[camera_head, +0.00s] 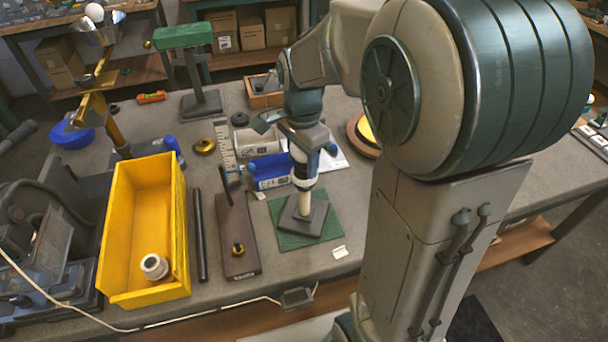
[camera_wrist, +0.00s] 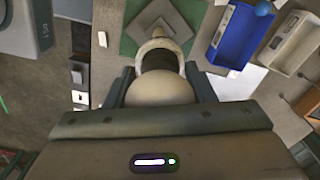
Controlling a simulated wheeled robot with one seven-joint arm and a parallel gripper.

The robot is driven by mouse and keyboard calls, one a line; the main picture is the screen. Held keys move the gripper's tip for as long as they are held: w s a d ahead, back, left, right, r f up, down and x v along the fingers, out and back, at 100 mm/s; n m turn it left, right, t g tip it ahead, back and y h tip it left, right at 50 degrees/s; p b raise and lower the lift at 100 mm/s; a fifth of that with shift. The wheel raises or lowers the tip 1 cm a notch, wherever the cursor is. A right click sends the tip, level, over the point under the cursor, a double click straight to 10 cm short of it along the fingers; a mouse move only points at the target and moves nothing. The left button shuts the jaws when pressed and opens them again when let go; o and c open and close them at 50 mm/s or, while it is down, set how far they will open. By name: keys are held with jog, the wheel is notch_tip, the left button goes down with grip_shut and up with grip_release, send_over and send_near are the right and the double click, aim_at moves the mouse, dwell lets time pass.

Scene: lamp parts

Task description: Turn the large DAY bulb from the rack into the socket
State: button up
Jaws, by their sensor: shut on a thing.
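My gripper (camera_head: 306,146) is shut on a large cream bulb, pointing down over the stand on the green mat. In the wrist view the round cream bulb (camera_wrist: 160,90) sits between the two fingers (camera_wrist: 160,86), with a dark part (camera_wrist: 159,61) beyond it. A pale socket ring (camera_wrist: 158,45) shows around that dark part. I cannot tell how deep the bulb sits in it. The stand has a pale post (camera_head: 304,203) and a dark square base (camera_head: 303,218). The dark brown board (camera_head: 236,220), possibly the rack, holds a small dark and yellow piece.
A yellow bin (camera_head: 120,250) with a white ring-shaped part (camera_head: 154,266) stands left. A dark rod (camera_head: 200,235) lies beside it. A green-topped stand (camera_head: 184,36) is further back. The green mat (camera_head: 283,240) is clear around the base.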

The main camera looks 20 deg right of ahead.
jog(key=m, duration=0.5)
jog(key=shift+s+f, duration=0.1)
jog(key=shift+f, duration=0.2)
jog(key=shift+m+p, duration=0.4)
jog(key=shift+m, duration=0.8)
jog(key=m, duration=0.4)
jog(key=shift+m+p, duration=0.35)
jog(key=shift+m, duration=0.05)
jog(key=shift+m, duration=1.2)
jog(key=m+p, duration=0.1)
jog(key=m, duration=0.3)
jog(key=shift+w+d, duration=0.1)
jog(key=shift+w, duration=0.1)
